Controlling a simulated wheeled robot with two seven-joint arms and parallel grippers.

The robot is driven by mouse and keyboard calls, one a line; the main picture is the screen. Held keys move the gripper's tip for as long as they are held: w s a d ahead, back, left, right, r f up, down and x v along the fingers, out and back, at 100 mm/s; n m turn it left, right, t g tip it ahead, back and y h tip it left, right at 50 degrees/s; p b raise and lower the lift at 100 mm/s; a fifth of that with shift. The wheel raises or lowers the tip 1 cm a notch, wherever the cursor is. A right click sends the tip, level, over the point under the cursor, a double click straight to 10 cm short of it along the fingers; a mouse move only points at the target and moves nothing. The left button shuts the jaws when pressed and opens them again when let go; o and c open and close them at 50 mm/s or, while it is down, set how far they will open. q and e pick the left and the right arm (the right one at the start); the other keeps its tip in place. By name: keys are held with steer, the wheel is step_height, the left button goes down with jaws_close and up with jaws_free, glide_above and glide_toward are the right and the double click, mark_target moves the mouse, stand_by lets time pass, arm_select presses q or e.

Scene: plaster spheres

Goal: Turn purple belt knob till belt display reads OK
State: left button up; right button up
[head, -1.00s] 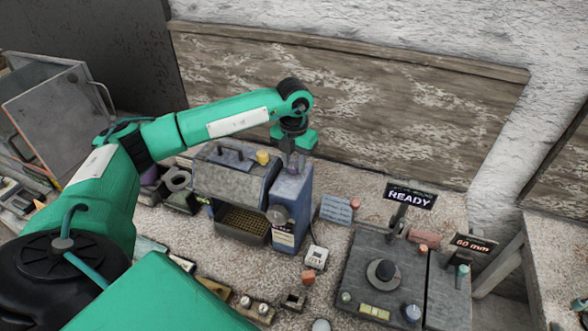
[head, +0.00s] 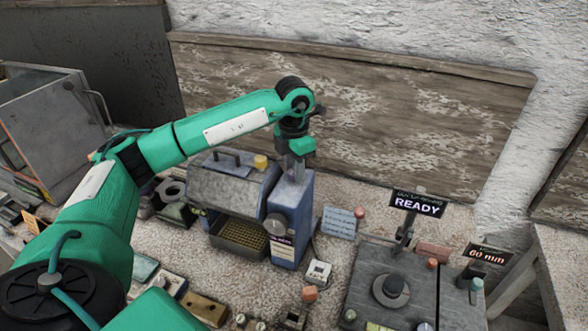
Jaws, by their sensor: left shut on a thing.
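My left gripper (head: 294,172) points straight down onto the top of a blue-grey tower (head: 290,205) at the right end of a bench machine. It is shut at the tower's top; the purple belt knob is hidden by the fingers, so its colour does not show. The tower's front has a round grey dial (head: 277,223) and a small dark display with pale text (head: 281,240), too small to read. My right gripper is not in view.
A dark display reading READY (head: 417,204) and one reading 60 mm (head: 488,255) stand at right by a grey unit with a black knob (head: 392,286). A blue-grey card (head: 338,221) lies right of the tower. A wood-panelled wall (head: 350,110) is behind.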

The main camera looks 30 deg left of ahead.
arm_select(q)
steer(key=shift+r, duration=0.1)
steer(key=o, duration=1)
steer(key=shift+c, duration=0.2)
steer(key=shift+w+r+b, duration=0.1)
steer(key=shift+r+b, duration=0.2)
steer(key=shift+r, duration=0.2)
step_height(320, 180, up, 7)
steer(key=shift+f+b, duration=0.2)
steer(key=shift+b, duration=0.9)
step_height(320, 180, up, 6)
